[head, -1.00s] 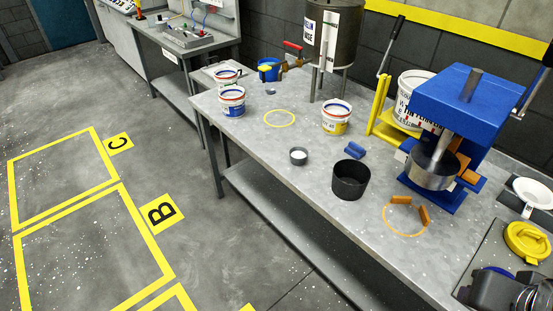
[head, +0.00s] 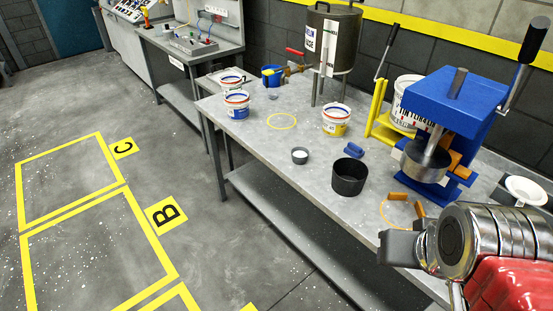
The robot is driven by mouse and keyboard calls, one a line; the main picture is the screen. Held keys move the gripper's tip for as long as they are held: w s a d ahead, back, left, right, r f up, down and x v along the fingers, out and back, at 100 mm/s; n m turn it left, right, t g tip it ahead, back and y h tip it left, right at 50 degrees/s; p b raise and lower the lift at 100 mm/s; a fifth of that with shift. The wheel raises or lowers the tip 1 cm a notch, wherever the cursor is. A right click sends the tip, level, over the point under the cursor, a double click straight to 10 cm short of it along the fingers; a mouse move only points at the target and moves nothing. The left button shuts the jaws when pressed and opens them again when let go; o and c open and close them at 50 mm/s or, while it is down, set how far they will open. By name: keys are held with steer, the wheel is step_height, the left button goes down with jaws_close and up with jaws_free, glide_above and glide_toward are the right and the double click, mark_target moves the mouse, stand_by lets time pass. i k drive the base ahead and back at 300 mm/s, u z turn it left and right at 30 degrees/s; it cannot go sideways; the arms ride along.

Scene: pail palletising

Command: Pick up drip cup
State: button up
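A blue cup (head: 268,77) is by the brass tap of the dark tank at the back of the bench; it looks like the drip cup, though I cannot tell whether it hangs or stands there. A small grey cup with white contents (head: 299,156) stands nearer the bench's front edge. My gripper (head: 402,246) is at the lower right, close to the camera and far from both cups. Only a dark grey end part shows in front of my silver and red arm, so its opening is unclear.
The bench (head: 300,190) also bears a dark open pot (head: 349,178), white pails (head: 336,120), a blue press (head: 450,105), a blue piece (head: 355,149) and orange blocks (head: 398,196). The tank (head: 333,40) stands on legs. Marked floor areas at left are clear.

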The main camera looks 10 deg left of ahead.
mark_target(300, 154)
steer(key=u, duration=1.45)
steer(key=k, duration=0.8)
steer(key=z, duration=0.7)
steer(key=i, duration=1)
steer(key=z, duration=0.05)
